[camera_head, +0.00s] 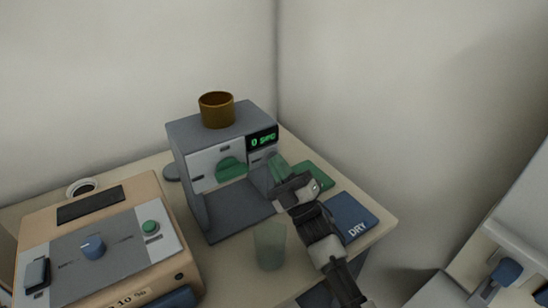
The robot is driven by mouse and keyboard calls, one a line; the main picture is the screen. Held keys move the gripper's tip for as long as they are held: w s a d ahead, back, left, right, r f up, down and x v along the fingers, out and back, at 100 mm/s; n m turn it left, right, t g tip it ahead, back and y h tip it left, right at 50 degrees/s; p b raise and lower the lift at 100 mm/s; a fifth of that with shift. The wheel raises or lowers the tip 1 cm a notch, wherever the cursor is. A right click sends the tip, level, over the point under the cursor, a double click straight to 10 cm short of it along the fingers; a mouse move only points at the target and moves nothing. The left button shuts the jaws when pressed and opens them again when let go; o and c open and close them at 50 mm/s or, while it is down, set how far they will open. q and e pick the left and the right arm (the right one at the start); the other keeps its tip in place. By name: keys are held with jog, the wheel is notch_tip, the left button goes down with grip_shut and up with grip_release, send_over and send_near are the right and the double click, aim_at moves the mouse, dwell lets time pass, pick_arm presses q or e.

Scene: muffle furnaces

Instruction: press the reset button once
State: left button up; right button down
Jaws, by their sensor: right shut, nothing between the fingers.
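A grey box-shaped device (222,128) stands at the back of the table, with a lit green display (262,138) at its upper right front. A green semicircular part (231,168) is on its pale front panel. My right gripper (273,167) is shut and empty, right in front of the device's right front side, below the display. It hides part of that side, and I cannot tell whether it touches. A round green button (150,227) is on the tan device (150,188) at left. No label readable as reset shows on any button. My left gripper is not in view.
A brown cup (217,110) stands on the grey device. A translucent cup (269,246) stands at the front of the table (235,274). A green pad (317,177) and a blue pad marked DRY (351,217) lie at right.

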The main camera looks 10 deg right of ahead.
jog(key=shift+s, duration=0.15)
jog(key=shift+s+d+p, duration=0.3)
jog(key=shift+s+p, duration=0.05)
jog(key=shift+s, duration=0.3)
jog(key=shift+s+d+p, duration=0.3)
jog(key=shift+s, duration=0.5)
jog(key=shift+s+d+p, duration=0.25)
jog(key=shift+s+p, duration=0.05)
jog(key=shift+s, duration=0.5)
jog(key=shift+s+d+p, duration=0.3)
jog(key=shift+s, duration=0.5)
jog(key=shift+f, duration=0.1)
